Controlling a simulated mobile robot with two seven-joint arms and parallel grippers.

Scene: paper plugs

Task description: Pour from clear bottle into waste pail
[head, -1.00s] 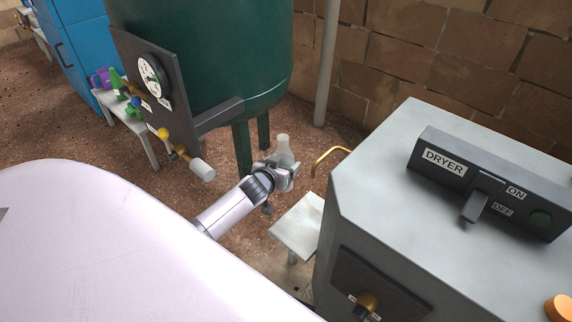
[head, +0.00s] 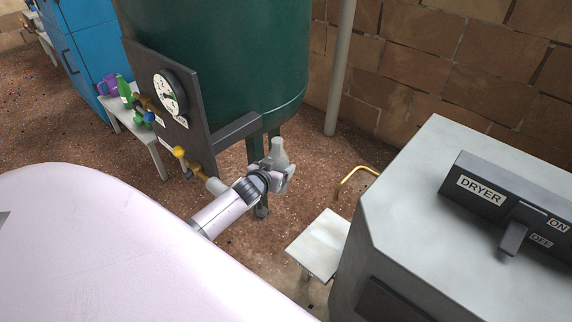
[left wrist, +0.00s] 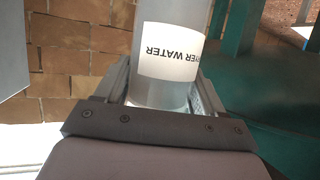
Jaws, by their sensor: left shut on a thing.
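The clear bottle (head: 277,153) is held upright or nearly so in my left gripper (head: 280,178), in front of the green tank. In the left wrist view the bottle (left wrist: 170,95) sits between the two fingers, with a white label partly reading "WATER". The left gripper (left wrist: 165,100) is shut on it. I cannot make out a waste pail in either view. My right gripper is not in view.
A green tank (head: 215,60) with a gauge panel (head: 170,105) stands behind the gripper. A grey dryer cabinet (head: 420,200) is at right. A small white stool (head: 320,243) stands beside it. A bench (head: 138,133) with colored bottles is at left. Brown floor lies between.

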